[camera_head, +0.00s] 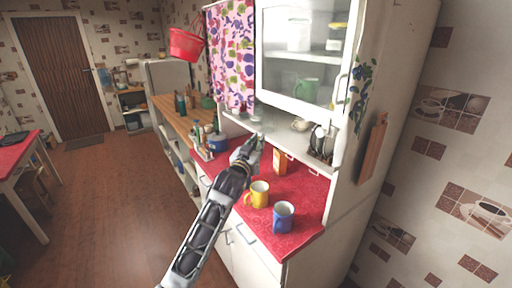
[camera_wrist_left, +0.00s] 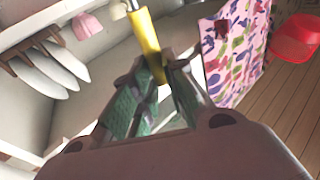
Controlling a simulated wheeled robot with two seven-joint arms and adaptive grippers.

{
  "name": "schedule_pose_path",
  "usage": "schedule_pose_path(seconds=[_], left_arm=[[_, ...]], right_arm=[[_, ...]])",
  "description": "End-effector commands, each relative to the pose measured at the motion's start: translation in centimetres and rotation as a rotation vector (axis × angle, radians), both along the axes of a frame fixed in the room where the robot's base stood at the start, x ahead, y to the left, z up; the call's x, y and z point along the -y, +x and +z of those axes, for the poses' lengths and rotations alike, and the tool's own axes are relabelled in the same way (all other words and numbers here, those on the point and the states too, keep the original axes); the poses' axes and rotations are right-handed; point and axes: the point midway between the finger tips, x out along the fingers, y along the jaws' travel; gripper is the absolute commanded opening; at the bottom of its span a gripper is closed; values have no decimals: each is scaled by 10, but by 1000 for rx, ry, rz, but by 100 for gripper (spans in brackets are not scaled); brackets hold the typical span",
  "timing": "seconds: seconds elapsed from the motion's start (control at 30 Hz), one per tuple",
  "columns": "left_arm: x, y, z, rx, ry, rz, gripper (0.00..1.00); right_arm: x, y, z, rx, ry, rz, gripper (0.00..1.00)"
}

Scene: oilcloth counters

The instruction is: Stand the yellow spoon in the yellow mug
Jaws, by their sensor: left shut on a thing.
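The yellow mug (camera_head: 260,193) stands upright on the red counter top (camera_head: 305,189), beside a blue mug (camera_head: 284,217). My left gripper (camera_head: 250,147) is above the counter, behind the yellow mug and apart from it. In the left wrist view my left gripper (camera_wrist_left: 163,84) is shut on the yellow spoon (camera_wrist_left: 147,40). The spoon's yellow part sticks out beyond the fingers, with a pale end at the top edge of the picture. In the head view the spoon cannot be made out clearly. My right gripper is not in view.
An orange-brown box (camera_head: 280,161) stands behind the mugs. Bottles and a blue pot (camera_head: 217,142) stand left of my gripper. The glass-doored cabinet (camera_head: 303,60) overhangs the counter's back. A cutting board (camera_head: 372,150) hangs on its side. Plates (camera_wrist_left: 50,68) show in the wrist view.

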Motion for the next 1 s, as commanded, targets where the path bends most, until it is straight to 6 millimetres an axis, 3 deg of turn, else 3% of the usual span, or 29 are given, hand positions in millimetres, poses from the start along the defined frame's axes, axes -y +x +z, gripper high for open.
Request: schedule_pose_path(seconds=[0.33, 1.0], left_arm=[[4, -4, 25, 10, -55, -27, 0], [4, -4, 22, 15, -74, -25, 0]], right_arm=[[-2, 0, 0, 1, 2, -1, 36], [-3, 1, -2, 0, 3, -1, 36]])
